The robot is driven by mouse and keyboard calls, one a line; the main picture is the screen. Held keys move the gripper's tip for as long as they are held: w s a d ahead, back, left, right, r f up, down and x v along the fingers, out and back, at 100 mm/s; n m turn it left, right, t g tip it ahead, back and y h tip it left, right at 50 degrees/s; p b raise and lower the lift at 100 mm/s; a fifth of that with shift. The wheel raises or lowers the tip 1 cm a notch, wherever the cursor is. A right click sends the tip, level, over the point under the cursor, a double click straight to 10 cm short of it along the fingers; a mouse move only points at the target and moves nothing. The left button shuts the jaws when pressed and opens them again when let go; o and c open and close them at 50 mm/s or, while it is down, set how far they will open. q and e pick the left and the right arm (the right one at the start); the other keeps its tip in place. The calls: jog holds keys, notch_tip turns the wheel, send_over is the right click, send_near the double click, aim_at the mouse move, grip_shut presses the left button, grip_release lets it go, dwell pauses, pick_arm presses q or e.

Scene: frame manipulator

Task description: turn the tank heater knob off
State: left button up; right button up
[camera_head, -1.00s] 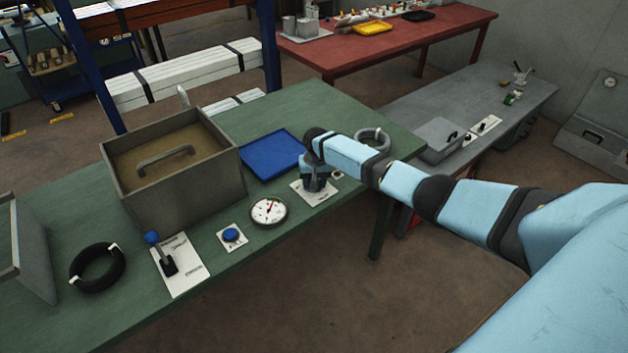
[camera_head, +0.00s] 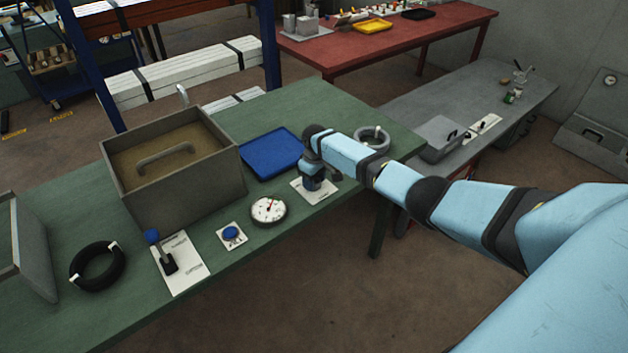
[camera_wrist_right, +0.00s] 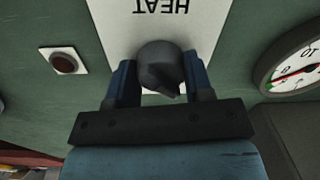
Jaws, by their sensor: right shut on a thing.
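The tank heater knob (camera_wrist_right: 160,68) is a dark round knob with a pointer, on a white plate (camera_wrist_right: 108,22) marked "HEAT" in the right wrist view. My right gripper (camera_wrist_right: 158,80) has one blue finger on each side of the knob and is shut on it. The knob's pointer aims toward the gripper's palm, down and slightly right in that view. In the head view my right gripper (camera_head: 312,182) is over the white plate (camera_head: 302,196) and hides the knob. My left gripper is not in view.
A dial gauge (camera_head: 269,209) stands left of the plate, with a blue knob (camera_head: 231,233) and a lever (camera_head: 162,252) farther left. A blue tray (camera_head: 270,154) and an open box (camera_head: 195,190) lie behind. A small round button (camera_wrist_right: 64,63) is beside the plate.

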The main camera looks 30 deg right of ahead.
dwell(0.6)
jog(key=o, duration=0.9)
jog(key=r, duration=1.4)
jog(key=shift+w+d+b, duration=0.1)
jog(key=shift+d+b, duration=0.2)
jog(key=shift+f, duration=0.1)
